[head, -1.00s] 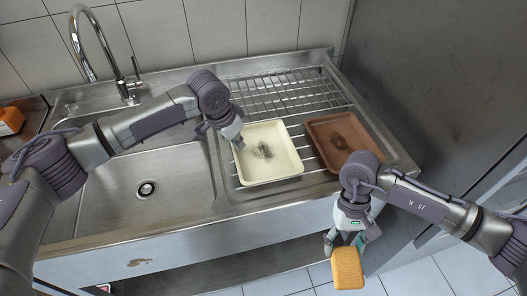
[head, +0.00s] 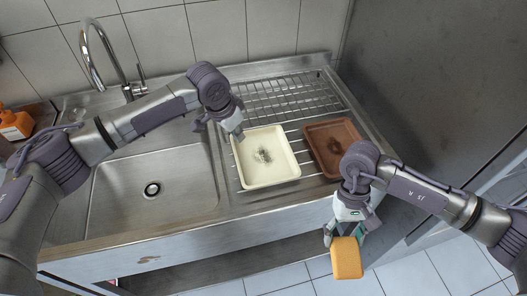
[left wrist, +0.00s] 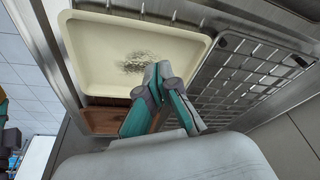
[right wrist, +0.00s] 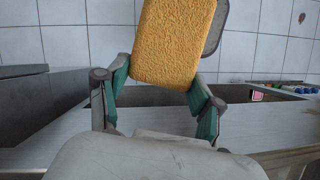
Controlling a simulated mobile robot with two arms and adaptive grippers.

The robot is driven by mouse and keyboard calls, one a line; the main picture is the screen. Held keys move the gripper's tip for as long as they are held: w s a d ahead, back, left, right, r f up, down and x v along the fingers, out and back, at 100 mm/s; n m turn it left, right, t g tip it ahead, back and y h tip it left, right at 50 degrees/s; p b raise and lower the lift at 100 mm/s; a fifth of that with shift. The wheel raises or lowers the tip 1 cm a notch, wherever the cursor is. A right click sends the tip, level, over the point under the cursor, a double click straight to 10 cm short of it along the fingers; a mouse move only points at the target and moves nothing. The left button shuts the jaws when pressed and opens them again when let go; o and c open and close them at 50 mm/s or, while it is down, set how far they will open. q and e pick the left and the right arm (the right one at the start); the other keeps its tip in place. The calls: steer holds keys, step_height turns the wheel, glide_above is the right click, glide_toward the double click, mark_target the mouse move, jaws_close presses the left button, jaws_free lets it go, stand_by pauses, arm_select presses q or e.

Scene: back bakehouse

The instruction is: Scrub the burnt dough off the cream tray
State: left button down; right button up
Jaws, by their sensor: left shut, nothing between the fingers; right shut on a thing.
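The cream tray (head: 285,178) lies on the drainboard right of the sink basin, with a dark burnt patch (head: 264,155) near its middle. The tray and patch also show in the left wrist view (left wrist: 85,55). My left gripper (head: 240,135) is shut and empty at the tray's far left edge; in the left wrist view its closed fingertips (left wrist: 158,70) overlap the tray's rim, and contact cannot be told. My right gripper (head: 345,236) is shut on an orange-yellow sponge (head: 347,260), held in front of the counter's front edge. The sponge fills the upper right wrist view (right wrist: 172,42).
A brown tray (head: 322,158) with a dark patch lies right of the cream tray. A wire rack (head: 290,97) is behind both. The empty sink basin (head: 120,195) and tap (head: 95,60) are left. An orange bottle (head: 15,125) stands far left. A grey wall panel bounds the right.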

arm_select(q)
steer(key=shift+r, duration=0.1)
steer(key=v, duration=1.2)
